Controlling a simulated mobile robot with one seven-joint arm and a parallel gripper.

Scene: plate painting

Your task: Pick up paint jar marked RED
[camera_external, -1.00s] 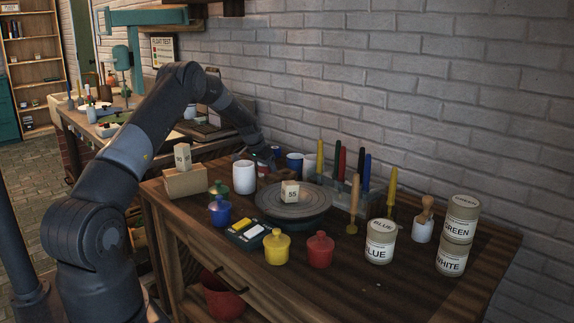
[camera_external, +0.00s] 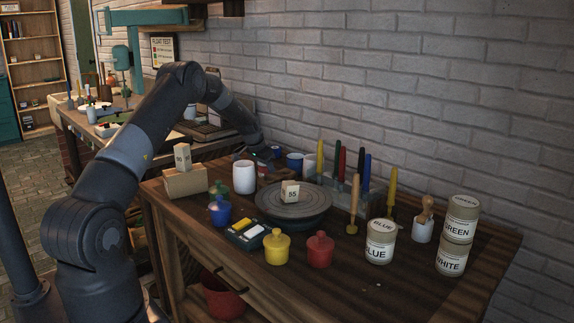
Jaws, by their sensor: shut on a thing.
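My gripper (camera_external: 264,157) is at the back left of the wooden table, behind the white cup. It is small and dark here, and its fingers are mostly hidden. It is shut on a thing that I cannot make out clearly. No label reading RED is legible. A red lidded pot (camera_external: 320,250) without a readable label stands at the front of the table, well apart from my gripper. The labelled jars at the right read BLUE (camera_external: 380,248), GREEN (camera_external: 460,226) and WHITE (camera_external: 451,262); the GREEN jar is stacked on the WHITE one.
A round turntable (camera_external: 268,209) bears a block marked 55 (camera_external: 290,191). The white cup (camera_external: 244,177) and blue cup (camera_external: 295,162) stand near my gripper. Tall coloured tools rise from a holder (camera_external: 346,197) by the brick wall.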

